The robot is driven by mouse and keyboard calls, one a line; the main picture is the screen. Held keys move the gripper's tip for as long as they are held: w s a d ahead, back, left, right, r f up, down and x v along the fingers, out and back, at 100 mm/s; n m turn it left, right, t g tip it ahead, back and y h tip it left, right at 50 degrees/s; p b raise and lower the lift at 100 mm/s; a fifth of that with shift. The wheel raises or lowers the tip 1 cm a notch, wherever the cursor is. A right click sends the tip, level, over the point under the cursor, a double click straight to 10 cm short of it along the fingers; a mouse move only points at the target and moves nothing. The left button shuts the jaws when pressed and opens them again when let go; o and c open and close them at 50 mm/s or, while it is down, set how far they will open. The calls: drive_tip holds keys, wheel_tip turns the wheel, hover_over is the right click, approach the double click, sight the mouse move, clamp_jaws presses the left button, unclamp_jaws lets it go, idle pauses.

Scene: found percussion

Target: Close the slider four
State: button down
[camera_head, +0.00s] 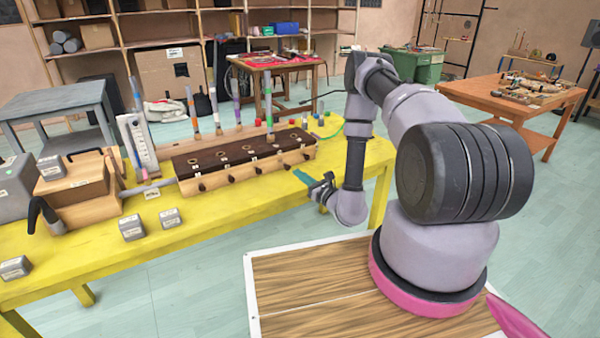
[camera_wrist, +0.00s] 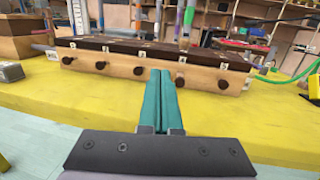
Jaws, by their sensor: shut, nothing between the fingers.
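A long wooden box with a dark brown top (camera_head: 240,150) stands on the yellow table. It also shows in the wrist view (camera_wrist: 120,62). A row of dark round slider knobs sticks out of its front, with small white labels I cannot read. The fourth knob from the left (camera_head: 280,167) shows in the wrist view (camera_wrist: 179,82), just right of my fingertips. How far each slider is pushed in is hard to tell. My gripper (camera_head: 299,174), with teal fingers (camera_wrist: 160,72), is shut and empty. It is in front of the box, apparently clear of it.
The yellow table (camera_head: 235,205) is bare in front of the box. A grey pipe (camera_head: 150,187) runs left from the box to a wooden block (camera_head: 80,190). Small grey blocks (camera_head: 131,227) lie at left. Coloured tubes (camera_head: 268,100) rise behind the box; a green cable (camera_wrist: 285,78) lies at right.

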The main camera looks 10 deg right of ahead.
sight(288, 168)
drive_tip(key=s+d+f+m+h, duration=0.2)
drive_tip(key=d+f+h, duration=0.15)
drive_tip(key=f, duration=0.25)
drive_tip(key=x, duration=1.4)
drive_tip(key=shift+r, duration=0.3)
